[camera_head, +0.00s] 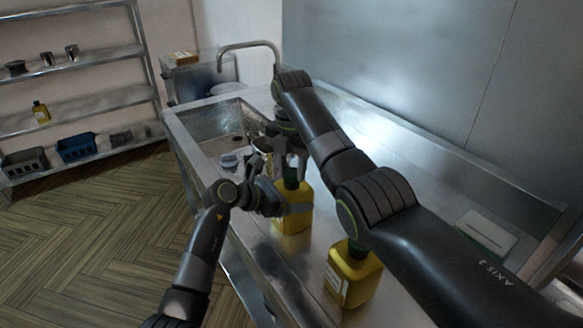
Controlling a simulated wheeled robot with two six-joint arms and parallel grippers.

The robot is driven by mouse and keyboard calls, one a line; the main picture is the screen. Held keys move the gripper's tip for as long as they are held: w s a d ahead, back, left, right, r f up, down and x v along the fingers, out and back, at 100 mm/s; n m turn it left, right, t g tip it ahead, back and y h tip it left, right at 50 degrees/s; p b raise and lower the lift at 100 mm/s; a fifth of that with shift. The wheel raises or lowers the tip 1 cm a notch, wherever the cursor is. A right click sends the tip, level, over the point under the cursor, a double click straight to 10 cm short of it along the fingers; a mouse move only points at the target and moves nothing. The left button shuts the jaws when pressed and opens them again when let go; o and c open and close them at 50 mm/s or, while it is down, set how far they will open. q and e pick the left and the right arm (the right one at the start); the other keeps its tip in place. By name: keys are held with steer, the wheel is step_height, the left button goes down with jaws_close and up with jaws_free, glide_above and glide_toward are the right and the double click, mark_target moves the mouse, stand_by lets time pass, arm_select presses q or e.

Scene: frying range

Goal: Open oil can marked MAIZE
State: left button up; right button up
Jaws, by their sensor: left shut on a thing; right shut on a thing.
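A yellow oil can (293,222) with a dark green neck stands upright on the steel counter. My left gripper (288,208) comes from the left and is shut around its body. My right gripper (285,158) reaches down from above and is shut at the top of this can, apparently on its cap (291,180), which the fingers mostly hide. A second yellow can (354,278) with a dark green top and a pale label stands nearer, partly behind my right arm. I cannot read MAIZE on either can.
The steel counter (405,155) has a sink (215,125) with a tap (250,45) at its far left end. Small metallic items (230,160) lie beside the sink. A pale flat object (487,232) lies at right. A shelf rack (75,90) stands against the left wall.

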mark_target(291, 173)
steer(key=shift+r, duration=0.95)
steer(key=shift+r, duration=2)
arm_select(q)
steer(key=o, duration=1.7)
steer(key=shift+o, duration=0.2)
